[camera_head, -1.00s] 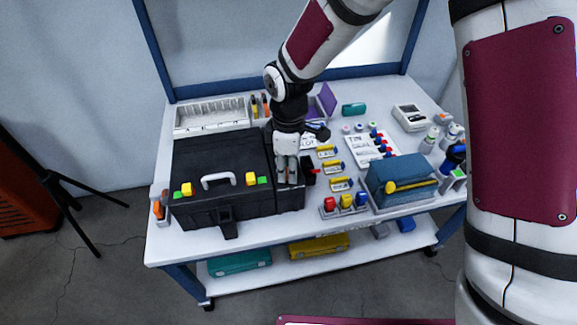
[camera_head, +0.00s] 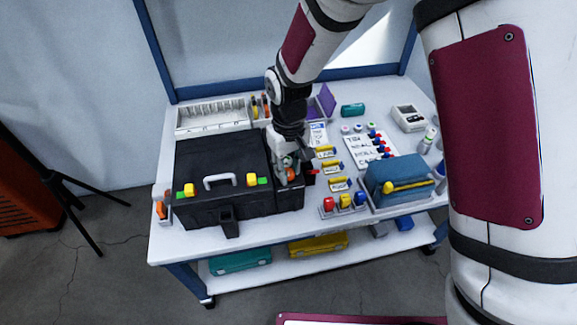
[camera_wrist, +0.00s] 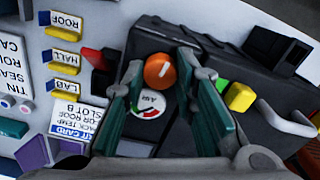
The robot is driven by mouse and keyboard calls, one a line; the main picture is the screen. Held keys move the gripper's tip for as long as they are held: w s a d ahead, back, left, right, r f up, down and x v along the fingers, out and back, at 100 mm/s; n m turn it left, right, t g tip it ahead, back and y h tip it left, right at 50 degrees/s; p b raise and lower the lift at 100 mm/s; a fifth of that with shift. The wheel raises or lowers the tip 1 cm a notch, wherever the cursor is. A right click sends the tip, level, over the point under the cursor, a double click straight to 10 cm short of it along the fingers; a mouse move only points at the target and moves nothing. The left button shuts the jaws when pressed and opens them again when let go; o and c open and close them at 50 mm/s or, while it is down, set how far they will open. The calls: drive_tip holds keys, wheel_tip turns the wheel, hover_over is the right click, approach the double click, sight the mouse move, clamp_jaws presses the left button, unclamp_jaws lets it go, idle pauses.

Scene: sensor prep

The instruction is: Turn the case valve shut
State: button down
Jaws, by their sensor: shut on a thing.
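The black case (camera_head: 222,165) lies shut on the white bench. Its valve is an orange round knob with a white line (camera_wrist: 160,70), on the case's narrow right section. The knob also shows in the head view (camera_head: 291,174). A round gauge marked AIR (camera_wrist: 153,103), with a red and green band, sits beside it. My gripper (camera_wrist: 161,64) is shut on the valve knob, with a teal-padded finger on each side of it. In the head view my gripper (camera_head: 288,172) reaches down to the case's right section. The gauge's needle is too small to read surely.
Yellow latches (camera_head: 190,190) and a grey handle (camera_head: 219,180) are on the case's front. A red part (camera_wrist: 95,58) sticks out at its side. Labelled yellow clips (camera_head: 331,165) lie right of the case. A blue pouch (camera_head: 395,175) stands farther right.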

sight(288, 171)
drive_tip(key=m+p, duration=0.1)
drive_tip(key=m, duration=0.3)
drive_tip(key=shift+m, duration=0.3)
drive_tip(key=shift+m+p, duration=0.85)
drive_tip(key=shift+m, duration=0.75)
drive_tip(key=c, duration=1.3)
unclamp_jaws()
wheel_tip(288, 171, up, 12)
